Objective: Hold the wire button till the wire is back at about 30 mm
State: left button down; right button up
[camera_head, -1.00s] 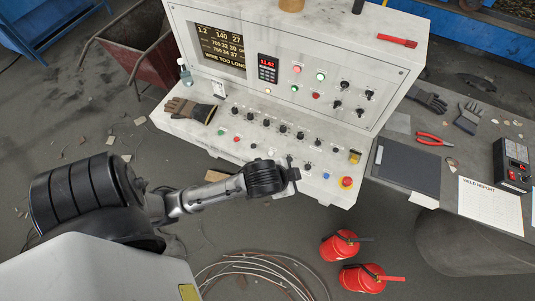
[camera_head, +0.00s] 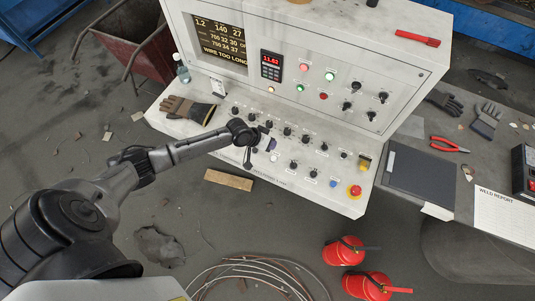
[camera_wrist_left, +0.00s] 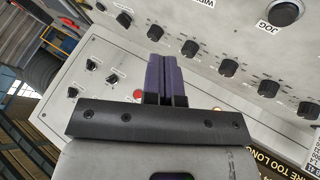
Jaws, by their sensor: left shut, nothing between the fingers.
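The white control console (camera_head: 330,60) stands at the top centre in the head view. Its dark screen (camera_head: 222,38) shows yellow figures and the line WIRE TOO LONG. My left gripper (camera_head: 271,144) is over the middle of its sloping lower panel (camera_head: 312,190). In the left wrist view, the purple fingers (camera_wrist_left: 165,75) are together with nothing between them, above the panel face. A label reading WIRE is partly cut off at that view's top edge; I cannot tell which button it belongs to. I cannot tell whether the fingers touch the panel. The right gripper is out of sight.
Several black knobs (camera_wrist_left: 228,68) line the panel near the fingers. A red emergency button (camera_head: 354,191) is at its right front corner. Work gloves (camera_head: 188,109) lie on its left end. Red extinguishers (camera_head: 344,251) and coiled wire (camera_head: 262,268) are on the floor.

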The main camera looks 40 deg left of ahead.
pick_arm(q)
jog(key=shift+w+d+r+n+t, duration=0.25)
jog(key=shift+w+r+n+t, duration=0.25)
jog(key=shift+w+n, duration=0.1)
jog(key=shift+f, duration=0.15)
jog(key=b, duration=0.7)
send_over(273, 157)
notch_tip(273, 157, down, 7)
jog(key=shift+a+f, duration=0.1)
jog(key=shift+f+b, duration=0.5)
jog(key=shift+f, duration=0.2)
dwell(0.4)
